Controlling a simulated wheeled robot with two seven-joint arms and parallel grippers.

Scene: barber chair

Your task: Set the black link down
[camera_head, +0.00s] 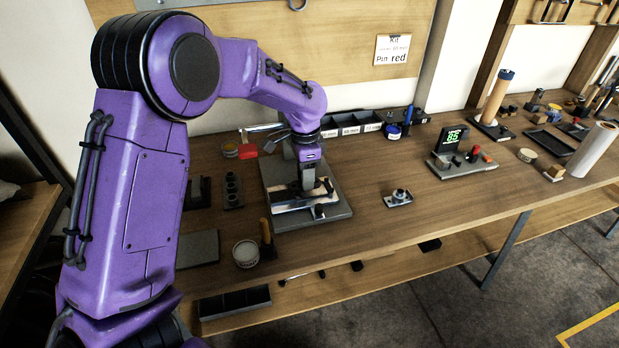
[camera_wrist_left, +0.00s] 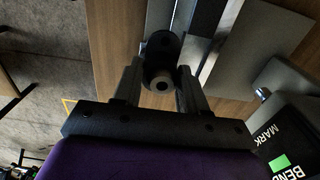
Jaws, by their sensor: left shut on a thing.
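My left gripper (camera_head: 308,190) points down over a grey fixture plate (camera_head: 335,211) on the workbench. In the left wrist view its two fingers (camera_wrist_left: 161,88) are closed around the black link (camera_wrist_left: 160,45), whose round dark end has a pale ring at its centre. Much of the link is hidden by the fingers. In the head view the gripper covers most of what it holds, low over the fixture. I cannot tell whether the link touches the fixture. My right gripper is in neither view.
A small metal part (camera_head: 398,198) lies right of the fixture. A digital gauge reading 85 (camera_head: 451,138) stands farther right. A round tin (camera_head: 245,253) is near the front edge. Labelled bins (camera_head: 350,124) line the back. Bench between fixture and gauge is mostly clear.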

